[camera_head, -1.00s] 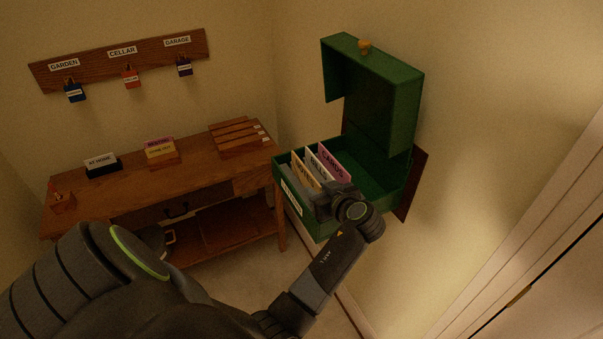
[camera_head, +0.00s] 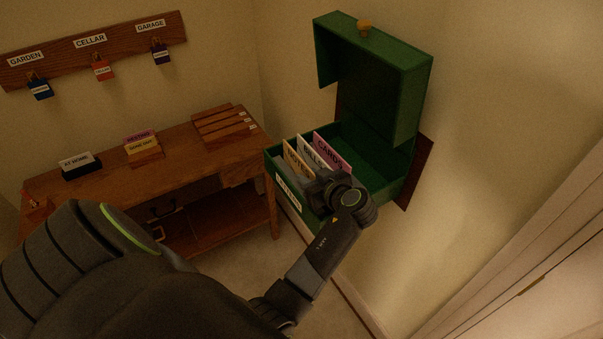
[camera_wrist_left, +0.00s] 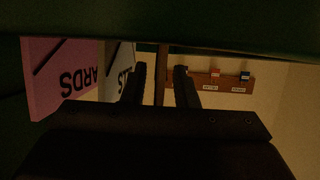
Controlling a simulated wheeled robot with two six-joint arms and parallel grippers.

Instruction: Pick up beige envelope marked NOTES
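The beige NOTES envelope (camera_head: 296,163) stands upright at the front of the row in the open green box (camera_head: 375,192). The white BILLS envelope (camera_head: 312,152) and pink CARDS envelope (camera_head: 333,153) stand behind it. My left gripper (camera_head: 312,181) is at the box's front, beside the NOTES envelope, partly covering it. In the left wrist view, the open fingers (camera_wrist_left: 160,88) stand on either side of a narrow brownish upright strip (camera_wrist_left: 160,70), apparently the NOTES envelope edge-on, with gaps showing. CARDS and BILLS lie left of the fingers there. My right gripper is out of view.
The box's raised green lid (camera_head: 385,85) stands behind it against the wall. A wooden desk (camera_head: 110,195) at left holds card holders and a slotted wooden rack (camera_head: 222,128). A key board (camera_head: 95,52) hangs above. Bare floor shows below the box.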

